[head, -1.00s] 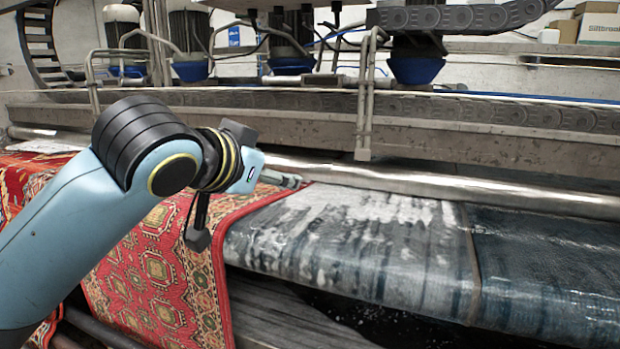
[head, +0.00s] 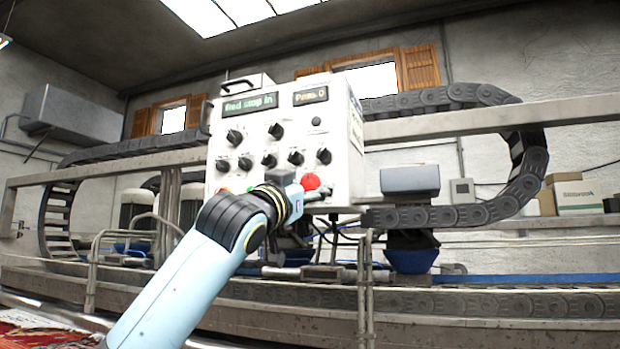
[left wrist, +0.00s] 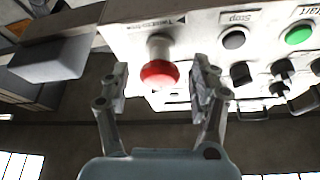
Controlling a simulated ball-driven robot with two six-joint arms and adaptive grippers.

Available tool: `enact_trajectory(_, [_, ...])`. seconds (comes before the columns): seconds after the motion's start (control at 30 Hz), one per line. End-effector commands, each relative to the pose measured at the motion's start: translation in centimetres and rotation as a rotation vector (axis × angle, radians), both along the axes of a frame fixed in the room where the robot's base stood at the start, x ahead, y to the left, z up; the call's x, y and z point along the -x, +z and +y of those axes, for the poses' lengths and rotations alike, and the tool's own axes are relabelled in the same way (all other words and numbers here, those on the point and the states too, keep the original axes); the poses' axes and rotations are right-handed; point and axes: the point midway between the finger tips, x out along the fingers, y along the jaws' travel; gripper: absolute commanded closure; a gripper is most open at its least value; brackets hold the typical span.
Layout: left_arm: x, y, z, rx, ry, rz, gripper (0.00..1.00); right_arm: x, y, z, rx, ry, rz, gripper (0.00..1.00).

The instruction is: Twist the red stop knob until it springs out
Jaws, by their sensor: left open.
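The red stop knob (head: 310,181) is on the lower right of the white control box's front in the head view. A small screen on the box reads "Red stop in". My left gripper (head: 320,194) is at the knob, partly hidden by my arm. In the left wrist view, upside down, the red knob (left wrist: 160,74) shows on a pale collar. The left gripper's open fingers (left wrist: 160,78) stand on either side of it, with a gap visible on each side. I cannot tell how deep the knob sits between them. My right gripper is out of view.
The control box (head: 350,150) carries several black knobs (head: 269,160). In the left wrist view, a green start button (left wrist: 299,34) and a dark stop button (left wrist: 233,39) sit right of the red knob. A grey block (head: 410,180) is close to the box's right.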

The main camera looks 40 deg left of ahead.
Motion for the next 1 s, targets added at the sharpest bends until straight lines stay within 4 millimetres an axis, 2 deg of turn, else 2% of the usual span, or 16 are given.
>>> enact_trajectory(0.17, [-1.15, 0.47, 0.14, 0.001, 0.000, 0.000, 0.38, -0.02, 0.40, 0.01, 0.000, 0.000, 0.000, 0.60])
enact_trajectory(0.43, [-1.24, 0.41, 0.15, 0.000, -0.001, 0.001, 0.39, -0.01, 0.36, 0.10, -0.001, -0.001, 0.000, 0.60])
enact_trajectory(0.87, [-1.22, 0.42, 0.14, 0.001, -0.001, 0.000, 0.95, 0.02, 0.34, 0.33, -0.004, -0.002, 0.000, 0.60])
enact_trajectory(1.0, [-1.22, 0.44, 0.15, -0.004, -0.001, 0.002, 0.96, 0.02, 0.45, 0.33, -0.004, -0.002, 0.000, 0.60])
